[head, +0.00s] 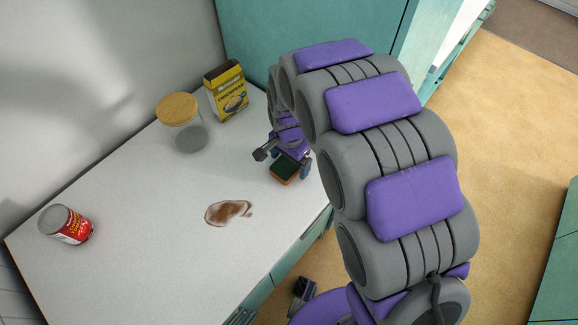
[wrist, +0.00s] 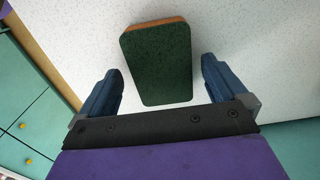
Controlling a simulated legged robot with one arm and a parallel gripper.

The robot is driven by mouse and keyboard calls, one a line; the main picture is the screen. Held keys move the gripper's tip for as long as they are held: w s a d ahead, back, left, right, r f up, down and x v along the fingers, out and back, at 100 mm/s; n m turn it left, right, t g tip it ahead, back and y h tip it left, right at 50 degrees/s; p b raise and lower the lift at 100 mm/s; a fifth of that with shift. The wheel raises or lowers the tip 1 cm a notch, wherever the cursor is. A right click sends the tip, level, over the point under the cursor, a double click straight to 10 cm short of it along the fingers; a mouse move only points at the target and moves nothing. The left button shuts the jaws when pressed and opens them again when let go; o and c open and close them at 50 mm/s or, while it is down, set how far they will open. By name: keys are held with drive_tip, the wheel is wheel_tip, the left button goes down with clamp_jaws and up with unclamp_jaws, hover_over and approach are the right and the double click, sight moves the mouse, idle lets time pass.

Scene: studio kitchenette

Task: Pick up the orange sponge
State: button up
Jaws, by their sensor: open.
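The sponge (wrist: 158,66) lies on the white counter, with a dark green top face and an orange body showing along its edges. In the head view the sponge (head: 284,171) sits near the counter's front edge, partly hidden by my gripper. My gripper (head: 281,162) is open above it. In the wrist view my gripper (wrist: 162,84) has its blue fingers on either side of the sponge's near part, with a gap on both sides. Nothing is held. I cannot tell the exact height of the fingertips.
A brown spill (head: 228,212) lies on the counter (head: 140,225) left of the sponge. A red can (head: 66,225), a glass jar with a wooden lid (head: 184,123) and a yellow box (head: 226,92) stand farther off. A teal cabinet (head: 315,30) rises behind.

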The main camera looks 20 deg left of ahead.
sight(288, 163)
drive_tip(key=shift+a, duration=0.2)
drive_tip(key=shift+a, duration=0.1)
drive_tip(key=shift+c, duration=0.7)
drive_tip(key=c, duration=1)
drive_tip(key=shift+o, duration=0.2)
drive_tip(key=shift+r+p, duration=0.7)
drive_tip(key=shift+r, duration=1.2)
drive_tip(key=s+d, duration=0.3)
drive_tip(key=s, duration=0.1)
drive_tip(key=s+d+p, duration=0.1)
drive_tip(key=s+d, duration=0.2)
drive_tip(key=d, duration=0.1)
drive_tip(key=s+d+r+p, duration=0.1)
drive_tip(key=s+d, duration=0.3)
drive_tip(key=shift+s+d, duration=0.15)
drive_tip(key=shift+s, duration=0.15)
